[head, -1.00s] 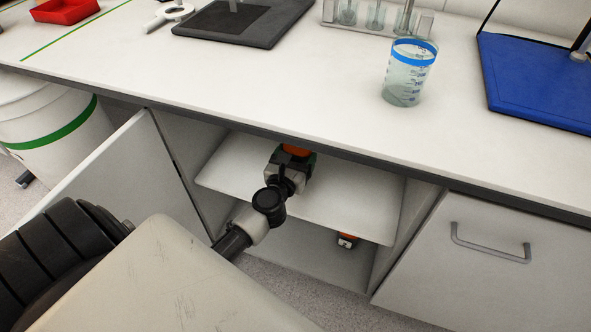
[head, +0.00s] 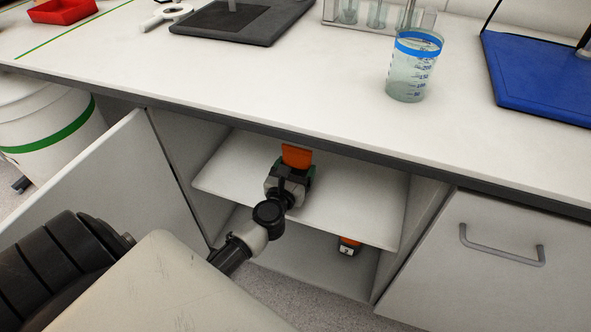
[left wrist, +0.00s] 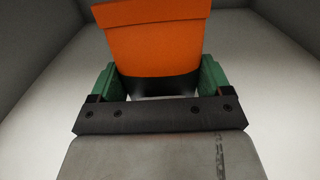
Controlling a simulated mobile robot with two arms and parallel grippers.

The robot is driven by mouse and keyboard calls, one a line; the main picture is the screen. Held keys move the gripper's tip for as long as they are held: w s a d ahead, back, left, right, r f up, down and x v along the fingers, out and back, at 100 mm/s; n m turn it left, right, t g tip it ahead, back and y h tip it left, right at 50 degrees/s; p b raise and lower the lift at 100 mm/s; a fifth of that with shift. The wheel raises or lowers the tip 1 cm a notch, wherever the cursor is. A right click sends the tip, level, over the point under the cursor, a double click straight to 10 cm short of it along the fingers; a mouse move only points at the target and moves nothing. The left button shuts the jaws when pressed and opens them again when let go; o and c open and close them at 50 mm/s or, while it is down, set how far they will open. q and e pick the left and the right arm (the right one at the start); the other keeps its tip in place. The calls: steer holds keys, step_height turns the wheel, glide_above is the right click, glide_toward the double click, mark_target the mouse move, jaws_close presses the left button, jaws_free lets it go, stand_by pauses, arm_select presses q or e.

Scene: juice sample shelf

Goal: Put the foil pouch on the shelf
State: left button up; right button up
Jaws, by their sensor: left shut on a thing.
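The foil pouch (head: 297,155) is orange with a dark lower band. My left gripper (head: 297,168) is shut on it, inside the open cabinet and over the upper shelf (head: 345,205). The left wrist view shows the pouch (left wrist: 155,45) upright between the two green fingers (left wrist: 157,80). I cannot tell whether the pouch's base touches the shelf. The gripper hides part of the shelf behind it. My right gripper is in neither view.
The worktop edge (head: 350,160) runs just above the shelf. A cabinet door (head: 110,195) stands open at the left. An orange and black item (head: 348,245) stands on the lower level. A beaker (head: 413,75) stands on the worktop. The shelf's right part is clear.

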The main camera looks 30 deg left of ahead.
arm_select(q)
steer(key=shift+f, duration=0.15)
steer(key=o, duration=1)
